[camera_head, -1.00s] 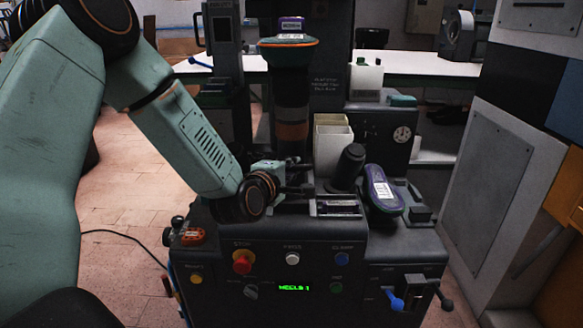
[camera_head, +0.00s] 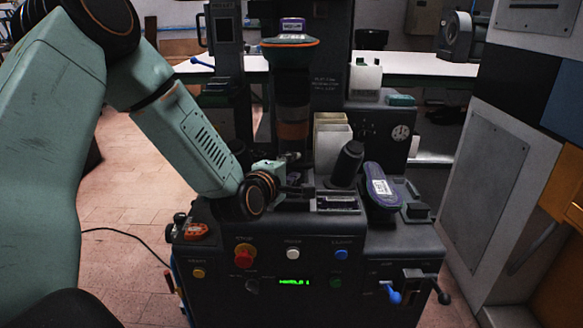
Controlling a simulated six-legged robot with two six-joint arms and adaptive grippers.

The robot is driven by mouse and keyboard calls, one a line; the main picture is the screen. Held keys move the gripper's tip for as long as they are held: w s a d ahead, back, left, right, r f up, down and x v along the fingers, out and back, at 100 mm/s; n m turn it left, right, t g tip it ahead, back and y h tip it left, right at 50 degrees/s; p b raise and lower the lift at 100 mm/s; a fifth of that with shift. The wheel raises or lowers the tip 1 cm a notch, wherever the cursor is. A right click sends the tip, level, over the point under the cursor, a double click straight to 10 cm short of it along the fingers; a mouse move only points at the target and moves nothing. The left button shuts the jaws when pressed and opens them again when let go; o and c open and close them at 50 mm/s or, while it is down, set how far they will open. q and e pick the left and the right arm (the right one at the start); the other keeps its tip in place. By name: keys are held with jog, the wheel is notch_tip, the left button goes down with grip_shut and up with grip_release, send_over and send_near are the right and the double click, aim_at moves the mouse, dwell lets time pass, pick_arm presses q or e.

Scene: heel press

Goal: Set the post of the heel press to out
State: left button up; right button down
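The heel press is a dark machine with a sloped front panel (camera_head: 215,275) filling the middle of the head view. A short dark cylinder (camera_head: 348,160) leans on its top; I cannot tell if this is the post. A blue-handled lever (camera_head: 393,294) and a dark-knobbed lever (camera_head: 441,295) sit at the panel's lower right, with labels too small to read. My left gripper (camera_head: 298,176) is over the press top, left of the leaning cylinder. Its fingers are dark and partly lost against the machine, so its opening is unclear. My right gripper does not show.
A purple shoe-shaped piece with a white label (camera_head: 381,188) lies on the press's right top. Pale bins (camera_head: 331,143) stand behind. The panel has a red stop button (camera_head: 244,254), other buttons and a green display (camera_head: 294,282). A grey cabinet (camera_head: 480,190) stands right.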

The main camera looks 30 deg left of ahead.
pick_arm(q)
jog(key=shift+w+a+f, duration=0.1)
jog(key=shift+w, duration=0.05)
jog(key=v, duration=0.7)
dwell(0.3)
jog(key=shift+s, duration=0.2)
dwell(0.4)
